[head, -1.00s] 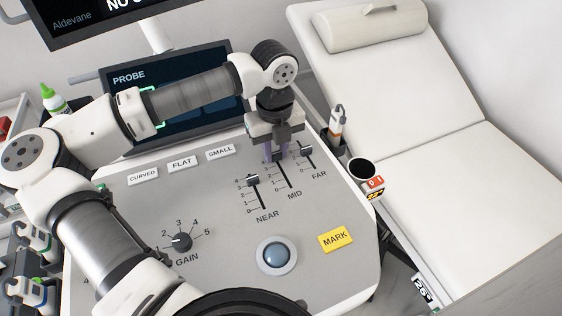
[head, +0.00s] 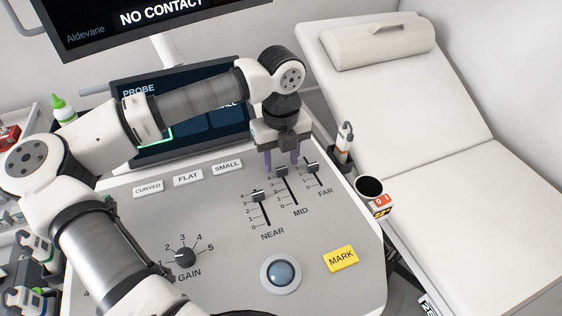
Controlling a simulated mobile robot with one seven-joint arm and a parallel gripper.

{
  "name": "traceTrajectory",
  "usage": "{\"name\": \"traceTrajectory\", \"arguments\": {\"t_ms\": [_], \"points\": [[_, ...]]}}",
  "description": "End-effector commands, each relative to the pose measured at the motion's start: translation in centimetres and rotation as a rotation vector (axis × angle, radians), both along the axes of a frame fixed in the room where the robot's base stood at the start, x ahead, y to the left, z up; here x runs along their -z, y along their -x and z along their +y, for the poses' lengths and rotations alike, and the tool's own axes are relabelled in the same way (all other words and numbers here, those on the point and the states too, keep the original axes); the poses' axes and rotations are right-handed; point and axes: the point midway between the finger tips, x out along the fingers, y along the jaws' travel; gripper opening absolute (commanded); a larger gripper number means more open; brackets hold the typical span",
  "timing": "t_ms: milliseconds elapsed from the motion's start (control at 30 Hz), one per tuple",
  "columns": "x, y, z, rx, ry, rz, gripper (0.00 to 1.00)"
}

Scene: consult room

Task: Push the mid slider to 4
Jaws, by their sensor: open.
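The MID slider's dark knob (head: 281,171) shows at the upper, far end of its visible slot on the console (head: 215,215). The top of its scale is hidden by my gripper, so its exact reading cannot be told. My gripper (head: 281,164) is open, pointing down over the far end of the MID track. Its two purplish fingers stand to the left and right of the knob; I cannot tell whether they touch it.
The NEAR slider knob (head: 258,196) is close on the left and the FAR slider knob (head: 312,167) on the right. A trackball (head: 281,273), yellow MARK key (head: 341,259) and GAIN dial (head: 185,257) lie nearer. A dark-topped cup (head: 369,187) stands beyond the right edge.

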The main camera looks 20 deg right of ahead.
Motion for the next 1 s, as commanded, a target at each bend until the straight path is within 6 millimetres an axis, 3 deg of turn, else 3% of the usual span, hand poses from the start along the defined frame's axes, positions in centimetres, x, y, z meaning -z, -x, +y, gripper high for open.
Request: {"name": "traceTrajectory", "arguments": {"t_ms": [300, 500, 700, 1000], "points": [[-7.1, 0.0, 0.0, 0.0, 0.0, -0.006, 0.45], [-10.6, 0.0, 0.0, 0.0, 0.0, -0.004, 0.45], [-12.1, 0.0, 0.0, 0.001, 0.0, -0.002, 0.45], [-12.2, 0.0, 0.0, 0.001, 0.0, -0.001, 0.45]]}}
